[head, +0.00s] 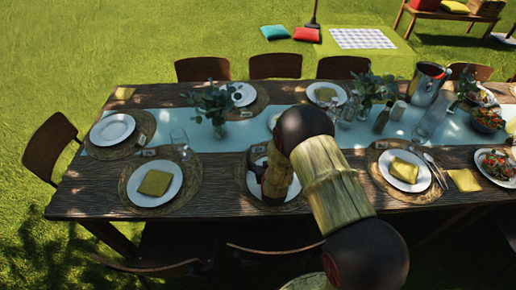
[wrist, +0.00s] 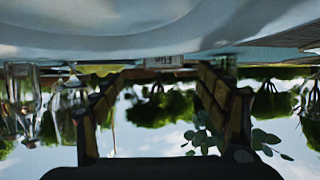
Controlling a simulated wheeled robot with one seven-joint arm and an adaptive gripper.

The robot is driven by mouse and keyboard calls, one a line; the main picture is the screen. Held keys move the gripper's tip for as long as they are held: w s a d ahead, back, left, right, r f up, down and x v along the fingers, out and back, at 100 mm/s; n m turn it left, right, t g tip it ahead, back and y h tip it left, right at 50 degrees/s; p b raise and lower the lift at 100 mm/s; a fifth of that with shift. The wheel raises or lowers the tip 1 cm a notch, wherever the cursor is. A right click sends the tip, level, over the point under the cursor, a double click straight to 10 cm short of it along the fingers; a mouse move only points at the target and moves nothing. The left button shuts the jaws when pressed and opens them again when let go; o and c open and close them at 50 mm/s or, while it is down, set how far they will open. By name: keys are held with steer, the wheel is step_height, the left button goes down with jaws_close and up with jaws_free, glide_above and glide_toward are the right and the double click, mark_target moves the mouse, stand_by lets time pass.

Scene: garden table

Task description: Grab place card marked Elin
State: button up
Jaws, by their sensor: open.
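My gripper (wrist: 165,74) is open in the wrist view, its two fingers apart. A small pale place card (wrist: 163,61) with dark marks shows ahead between the fingertips, apart from them; I cannot read its name. The wrist picture looks upside down, with a white plate (wrist: 120,35) large across the top. In the head view my gripper (head: 262,172) is low over the front middle plate (head: 285,197), partly hidden by my arm. Small cards stand by other settings, at the front left (head: 149,152) and front right (head: 380,144); their names are too small to read.
The long wooden table (head: 215,165) has a pale blue runner (head: 215,137). Glasses (head: 179,138), a leafy vase (head: 216,108) and a metal bucket (head: 427,84) stand along it. Plates on woven mats line both sides. Chairs (head: 202,69) surround it.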

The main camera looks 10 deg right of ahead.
mark_target(258, 146)
steer(key=x, duration=0.2)
steer(key=shift+w+f, duration=0.15)
steer(key=shift+w, duration=0.1)
steer(key=shift+w+a+b, duration=0.1)
steer(key=shift+w+b, duration=0.35)
steer(key=shift+w, duration=0.2)
steer(key=b+x, duration=0.1)
steer(key=x, duration=0.3)
steer(key=shift+a, duration=0.1)
steer(key=shift+r, duration=0.25)
steer(key=c, duration=0.3)
steer(key=c, duration=0.8)
steer(key=shift+c, duration=0.2)
